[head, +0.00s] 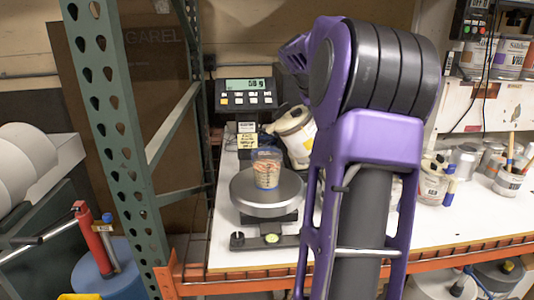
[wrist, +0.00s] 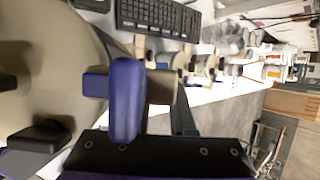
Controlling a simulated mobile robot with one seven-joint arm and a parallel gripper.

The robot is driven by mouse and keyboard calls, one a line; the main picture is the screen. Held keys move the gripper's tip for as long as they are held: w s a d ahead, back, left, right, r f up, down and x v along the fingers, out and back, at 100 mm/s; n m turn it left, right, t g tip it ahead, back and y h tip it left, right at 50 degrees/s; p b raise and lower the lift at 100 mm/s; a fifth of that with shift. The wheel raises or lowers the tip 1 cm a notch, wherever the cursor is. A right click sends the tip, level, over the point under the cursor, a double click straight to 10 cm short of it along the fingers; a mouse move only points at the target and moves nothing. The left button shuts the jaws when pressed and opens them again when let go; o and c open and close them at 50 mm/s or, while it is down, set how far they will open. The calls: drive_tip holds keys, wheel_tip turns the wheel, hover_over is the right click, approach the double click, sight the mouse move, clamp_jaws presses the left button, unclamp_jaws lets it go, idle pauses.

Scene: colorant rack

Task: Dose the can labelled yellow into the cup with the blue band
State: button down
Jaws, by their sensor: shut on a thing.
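The cup (head: 267,170) stands upright on the round pan of the scale (head: 268,194). It is clear, shows blue on it and has a pinkish-brown content. A pale can with a yellow patch (head: 300,136) is tilted just behind and right of the cup, partly hidden by my arm; its wording is not readable. In the wrist view a large beige round body, seemingly this can (wrist: 62,62), fills the left side. My gripper (wrist: 125,98) shows there as a blue finger close beside it, shut on the can. The exact contact is hidden. No pouring stream is visible.
The lit display (head: 249,85) stands behind the scale; its digits are hard to read. A green perforated post (head: 112,110) rises at left. An orange beam (head: 225,283) edges the white bench. Cans and brushes (head: 433,183) stand at right.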

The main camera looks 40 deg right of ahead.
drive_tip(key=shift+w+a+r, duration=0.15)
drive_tip(key=shift+r, duration=0.3)
drive_tip(key=shift+w+a+r, duration=0.1)
drive_tip(key=shift+r, duration=0.05)
drive_tip(key=shift+w+a+r+h, duration=0.15)
drive_tip(key=shift+a+r+h, duration=0.1)
drive_tip(key=shift+r+h, duration=0.2)
idle(0.4)
drive_tip(key=shift+t+y, duration=0.3)
drive_tip(key=shift+y, duration=0.55)
drive_tip(key=f, duration=0.1)
drive_tip(key=s+d+f, duration=0.1)
drive_tip(key=f, duration=0.1)
drive_tip(key=d+f, duration=0.1)
drive_tip(key=f, duration=0.1)
drive_tip(key=shift+s+d, duration=0.15)
drive_tip(key=shift+s, duration=0.15)
drive_tip(key=shift+f, duration=0.25)
drive_tip(key=shift+s+d+f+m+t+y, duration=0.3)
drive_tip(key=shift+d+f+t+y, duration=0.2)
drive_tip(key=shift+f+y, duration=0.25)
drive_tip(key=shift+s+d+f+m+t+y, duration=0.15)
drive_tip(key=shift+s+d+f+t+y, duration=0.25)
drive_tip(key=shift+f+y, duration=0.3)
drive_tip(key=shift+s+d+f+m+t+y, duration=0.25)
drive_tip(key=shift+d+f+t+y, duration=0.35)
drive_tip(key=shift+f, duration=0.2)
